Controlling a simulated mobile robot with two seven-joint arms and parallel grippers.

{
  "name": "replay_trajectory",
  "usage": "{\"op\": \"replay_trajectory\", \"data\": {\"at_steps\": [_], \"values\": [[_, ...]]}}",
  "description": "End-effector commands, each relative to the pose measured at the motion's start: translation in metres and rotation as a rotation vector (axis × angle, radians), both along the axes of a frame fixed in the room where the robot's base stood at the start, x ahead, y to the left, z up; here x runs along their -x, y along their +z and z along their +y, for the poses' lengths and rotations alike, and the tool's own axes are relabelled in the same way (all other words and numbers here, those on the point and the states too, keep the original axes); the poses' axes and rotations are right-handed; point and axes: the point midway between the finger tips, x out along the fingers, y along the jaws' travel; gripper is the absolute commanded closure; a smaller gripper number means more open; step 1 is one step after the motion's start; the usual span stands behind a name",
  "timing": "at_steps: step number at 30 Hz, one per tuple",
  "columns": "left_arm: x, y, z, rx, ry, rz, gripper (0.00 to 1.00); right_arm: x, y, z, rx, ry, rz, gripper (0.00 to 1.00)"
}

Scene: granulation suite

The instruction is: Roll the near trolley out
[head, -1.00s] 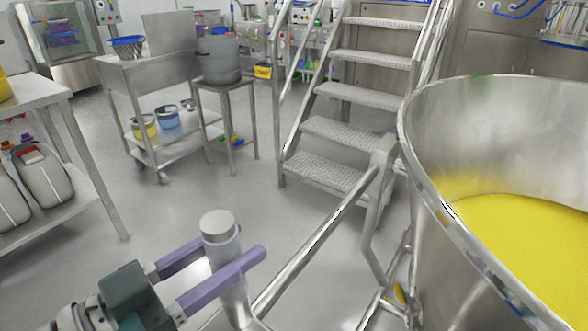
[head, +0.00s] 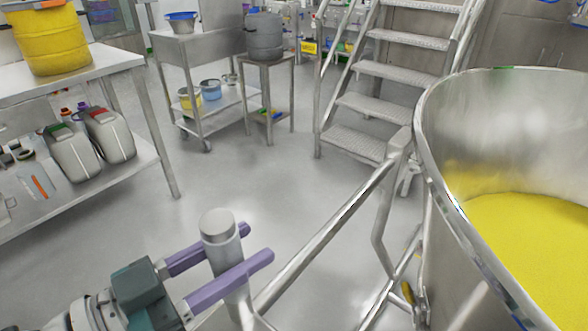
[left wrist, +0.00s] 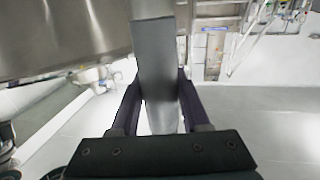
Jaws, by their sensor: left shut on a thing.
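The near trolley is a steel tubular frame (head: 325,235) with a large round steel bowl (head: 440,230) holding yellow powder (head: 530,240), at the right of the head view. A round-capped upright post (head: 222,250) of its handle stands at the lower middle. My left gripper (head: 257,243) is shut on this post, one purple finger on each side. The left wrist view shows the post (left wrist: 156,60) between the fingers (left wrist: 160,100). My right gripper is not in view. The trolley's wheels are mostly hidden.
Steel steps (head: 365,105) stand behind the trolley. A bench (head: 120,58) with a yellow drum (head: 50,40) and canisters below is at left. A steel cart (head: 205,45) and a stand with a grey pot (head: 264,38) are behind. The floor between is clear.

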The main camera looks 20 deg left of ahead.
Motion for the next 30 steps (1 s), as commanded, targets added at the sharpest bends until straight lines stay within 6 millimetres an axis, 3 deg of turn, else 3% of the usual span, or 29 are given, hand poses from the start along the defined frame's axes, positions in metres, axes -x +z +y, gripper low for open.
{"op": "replay_trajectory", "data": {"at_steps": [10,11,18,26,30], "values": [[-0.001,0.005,-0.004,0.01,-0.007,-0.014,1.0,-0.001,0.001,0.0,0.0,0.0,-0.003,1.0],[-0.002,0.005,-0.004,0.01,-0.007,-0.015,0.52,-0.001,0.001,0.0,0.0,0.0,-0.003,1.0],[-0.002,0.005,-0.003,0.009,-0.004,-0.013,0.25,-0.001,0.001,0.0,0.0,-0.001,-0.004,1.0],[-0.001,0.004,-0.001,0.008,-0.002,-0.011,0.25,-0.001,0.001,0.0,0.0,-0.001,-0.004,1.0],[0.011,0.003,0.006,0.006,-0.002,-0.007,0.25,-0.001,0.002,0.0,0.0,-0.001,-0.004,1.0]]}}
